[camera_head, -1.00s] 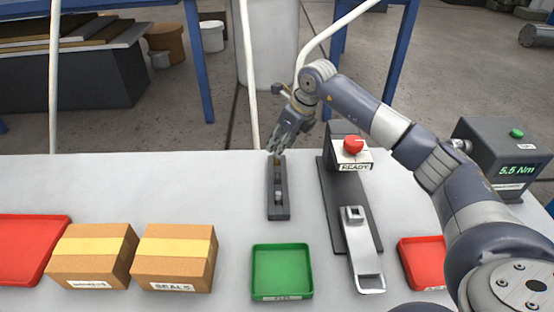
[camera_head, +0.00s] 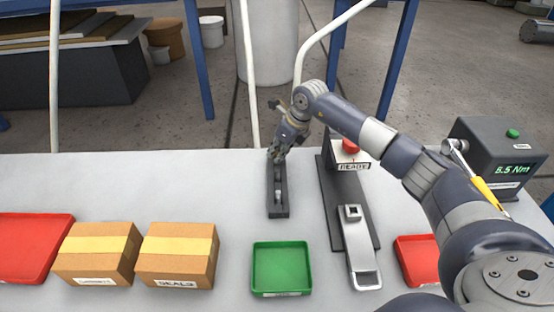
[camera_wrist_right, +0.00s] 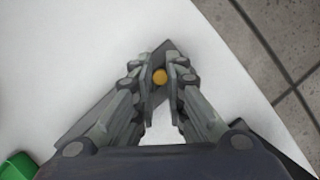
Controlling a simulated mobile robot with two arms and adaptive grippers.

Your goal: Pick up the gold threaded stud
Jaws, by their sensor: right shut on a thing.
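The gold threaded stud (camera_wrist_right: 159,76) shows end-on as a round gold top between my right gripper's fingers in the right wrist view. My right gripper (camera_wrist_right: 160,78) is shut on it. In the head view my right gripper (camera_head: 276,156) is at the far end of the dark narrow rack (camera_head: 278,207), and its fingers hide the stud. I cannot tell whether the stud's lower end is still in the rack. A grey stud (camera_head: 278,196) stands in the rack nearer the front. My left gripper is not in view.
Right of the rack is a dark fixture (camera_head: 335,205) with a red button (camera_head: 350,146) and a metal part (camera_head: 361,255). A green tray (camera_head: 281,268) is in front. Boxes (camera_head: 178,270), red trays (camera_head: 415,262) and a torque display (camera_head: 500,150) stand around.

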